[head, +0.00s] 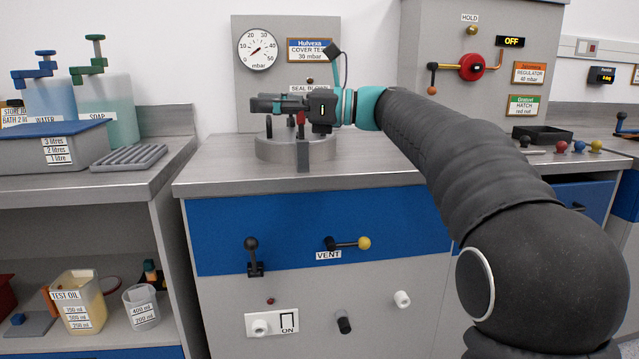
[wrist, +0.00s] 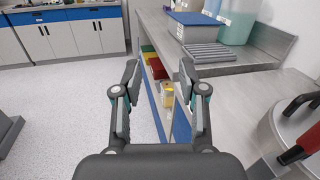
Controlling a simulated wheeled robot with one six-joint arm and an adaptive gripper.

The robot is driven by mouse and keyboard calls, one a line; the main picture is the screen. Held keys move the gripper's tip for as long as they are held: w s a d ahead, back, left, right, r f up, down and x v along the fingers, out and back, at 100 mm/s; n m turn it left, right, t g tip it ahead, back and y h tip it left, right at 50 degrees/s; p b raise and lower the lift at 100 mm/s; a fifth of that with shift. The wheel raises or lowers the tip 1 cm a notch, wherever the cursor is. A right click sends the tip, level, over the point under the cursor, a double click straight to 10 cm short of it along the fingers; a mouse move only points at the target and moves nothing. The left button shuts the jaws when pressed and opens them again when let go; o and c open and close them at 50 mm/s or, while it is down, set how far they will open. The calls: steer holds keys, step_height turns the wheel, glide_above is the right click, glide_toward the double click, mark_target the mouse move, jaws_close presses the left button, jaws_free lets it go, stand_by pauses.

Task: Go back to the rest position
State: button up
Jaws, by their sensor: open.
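My gripper (head: 276,104) is above the round grey chamber (head: 268,149) on the middle bench in the head view, pointing left. In the wrist view my gripper (wrist: 160,82) has its two fingers spread apart with nothing between them. My arm reaches across from the right, and part of the chamber top is hidden behind my gripper.
A gauge (head: 257,50) and panel stand behind the chamber. A red knob (head: 472,67) is on the right panel. Water (head: 48,97) and soap (head: 104,105) containers, a blue-lidded box (head: 52,148) and a ribbed grey tray (head: 129,158) are on the left bench.

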steer(key=s+d+f+n+t+h, duration=0.1)
steer(key=s+d+f+n+h, duration=0.5)
steer(key=s+d+f, duration=0.2)
steer(key=s+d+f+n+t+h, duration=0.2)
steer(key=s+d+f+n+h, duration=0.4)
steer(key=s+f, duration=0.6)
steer(key=s+d+f+n+t+h, duration=0.1)
steer(key=s+d+f+n+h, duration=0.5)
steer(key=s+d+f, duration=0.4)
step_height(320, 180, down, 6)
steer(key=shift+s+d+r+h, duration=0.1)
steer(key=shift+s+d+h, duration=0.1)
steer(key=shift+d+h, duration=0.15)
